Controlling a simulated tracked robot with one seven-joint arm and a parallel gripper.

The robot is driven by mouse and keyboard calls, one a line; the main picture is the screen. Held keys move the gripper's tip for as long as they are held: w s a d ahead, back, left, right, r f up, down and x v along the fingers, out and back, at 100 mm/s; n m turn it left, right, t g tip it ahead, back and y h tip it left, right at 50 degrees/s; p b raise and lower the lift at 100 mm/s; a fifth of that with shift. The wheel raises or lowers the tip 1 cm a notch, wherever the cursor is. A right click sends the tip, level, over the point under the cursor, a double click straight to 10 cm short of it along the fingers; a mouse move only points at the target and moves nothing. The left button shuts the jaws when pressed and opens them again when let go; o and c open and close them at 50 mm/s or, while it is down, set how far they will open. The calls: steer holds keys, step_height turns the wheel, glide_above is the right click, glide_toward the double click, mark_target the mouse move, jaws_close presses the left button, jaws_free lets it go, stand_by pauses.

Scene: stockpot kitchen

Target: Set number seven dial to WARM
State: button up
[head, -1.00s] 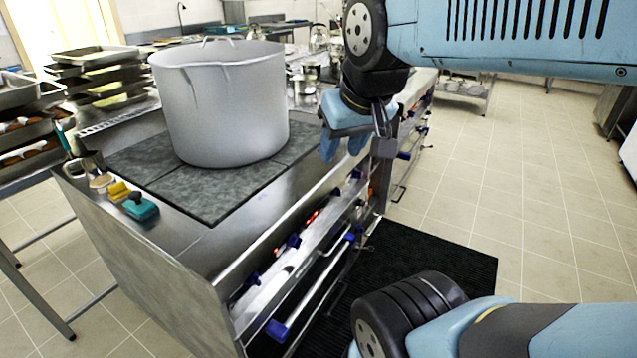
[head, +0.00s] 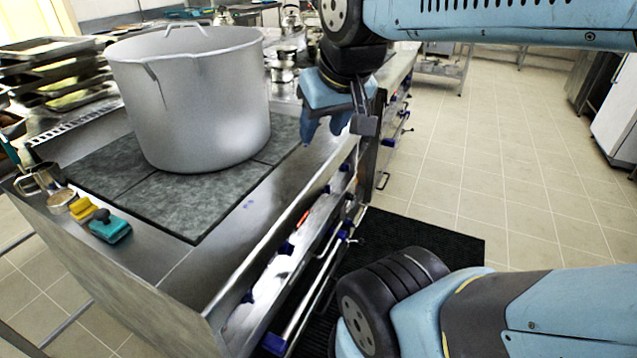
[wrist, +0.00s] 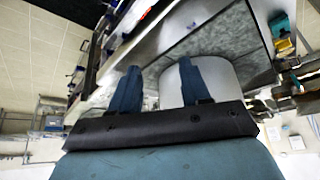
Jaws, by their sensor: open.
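Several blue dials line the front panel of the steel stove (head: 185,270); one blue dial (head: 273,344) is at the near end and another (head: 286,249) is farther along. Their numbers and any WARM mark are too small to read, so I cannot tell which is number seven. My gripper (head: 325,130) is open and empty, with blue fingers pointing down. In the head view it appears above the front edge of the stove, right of the pot, apart from the dials. In the wrist view its two fingers (wrist: 160,88) are spread with nothing between them.
A large grey stockpot (head: 195,100) stands on the dark cooktop (head: 215,205). A teal sponge holder (head: 110,230), a yellow item (head: 83,208) and a metal cup (head: 40,180) sit at the near left corner. A horizontal rail (head: 308,305) runs along the front. A black mat (head: 440,235) covers the floor there.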

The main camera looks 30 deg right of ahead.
steer(key=o, duration=0.3)
steer(key=shift+w+f, duration=0.15)
steer(key=shift+w, duration=0.15)
steer(key=shift+o, duration=0.3)
steer(key=w+d+f+m+g+y, duration=0.3)
steer(key=w+f+g+y, duration=0.2)
steer(key=w, duration=0.8)
step_height(320, 180, down, 3)
steer(key=shift+d+f, duration=0.2)
steer(key=shift+d, duration=0.2)
steer(key=w+d+f+m+t+y, duration=0.35)
steer(key=w+d+f, duration=0.25)
steer(key=d+f, duration=0.45)
steer(key=w+d+f+m+t+y, duration=0.2)
steer(key=w+d+f+m+y, duration=0.45)
steer(key=f, duration=0.65)
steer(key=m+t+h, duration=0.2)
steer(key=m+t, duration=0.1)
steer(key=t, duration=0.4)
glide_toward(326, 189)
steer(key=x, duration=0.8)
steer(key=shift+w+d+f, duration=0.15)
steer(key=shift+w+d, duration=0.05)
steer(key=shift+c, duration=0.2)
steer(key=c, duration=1)
